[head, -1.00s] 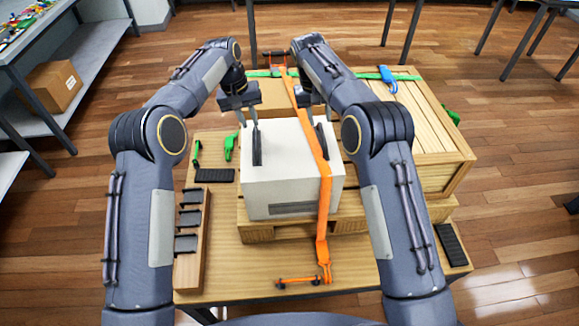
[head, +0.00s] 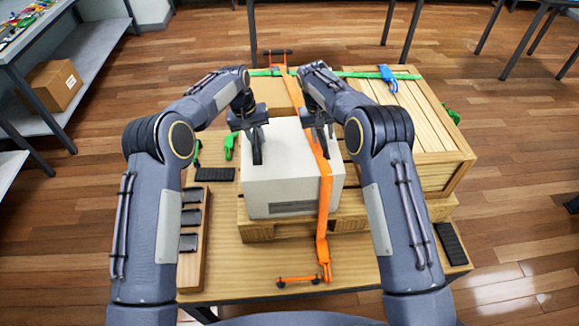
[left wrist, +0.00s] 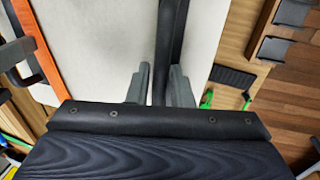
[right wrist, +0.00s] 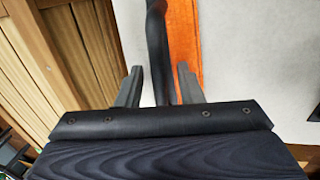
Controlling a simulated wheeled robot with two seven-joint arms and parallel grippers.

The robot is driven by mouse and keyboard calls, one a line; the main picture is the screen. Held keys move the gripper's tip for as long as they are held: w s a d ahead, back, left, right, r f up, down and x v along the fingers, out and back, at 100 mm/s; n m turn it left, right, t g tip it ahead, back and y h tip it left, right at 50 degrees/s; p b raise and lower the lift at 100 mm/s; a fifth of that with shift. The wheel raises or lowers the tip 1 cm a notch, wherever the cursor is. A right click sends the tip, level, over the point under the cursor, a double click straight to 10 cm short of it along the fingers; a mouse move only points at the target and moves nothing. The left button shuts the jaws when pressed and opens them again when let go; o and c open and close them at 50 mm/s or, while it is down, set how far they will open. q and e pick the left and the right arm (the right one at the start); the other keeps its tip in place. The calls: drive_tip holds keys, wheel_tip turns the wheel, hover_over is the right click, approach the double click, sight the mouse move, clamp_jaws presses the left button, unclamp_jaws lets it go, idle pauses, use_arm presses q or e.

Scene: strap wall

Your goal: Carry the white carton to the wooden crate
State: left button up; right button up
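The white carton (head: 285,185) stands on a wooden pallet (head: 262,232) on the table, with a dark bar handle on each side of its top. An orange strap (head: 324,185) runs over its right part and down its front. My left gripper (head: 257,158) is at the left handle (left wrist: 168,45); its fingers stand on either side of the bar with a gap visible. My right gripper (head: 318,148) is at the right handle (right wrist: 158,40), its fingers also apart around the bar, near the strap. The wooden crate (head: 430,130) stands right of the carton.
A green strap with a blue buckle (head: 388,80) crosses the crate's top. A wooden holder with dark slots (head: 192,250) stands at the table's left. Green clips (head: 231,147) and a dark pad (head: 215,174) lie left of the carton. The table front (head: 240,270) is mostly clear.

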use_arm(q)
drive_tip(key=c, duration=0.4)
use_arm(e)
drive_tip(key=c, duration=0.4)
use_arm(q)
clamp_jaws()
use_arm(e)
clamp_jaws()
use_arm(q)
drive_tip(key=shift+r, duration=0.15)
use_arm(e)
drive_tip(key=shift+r, duration=0.15)
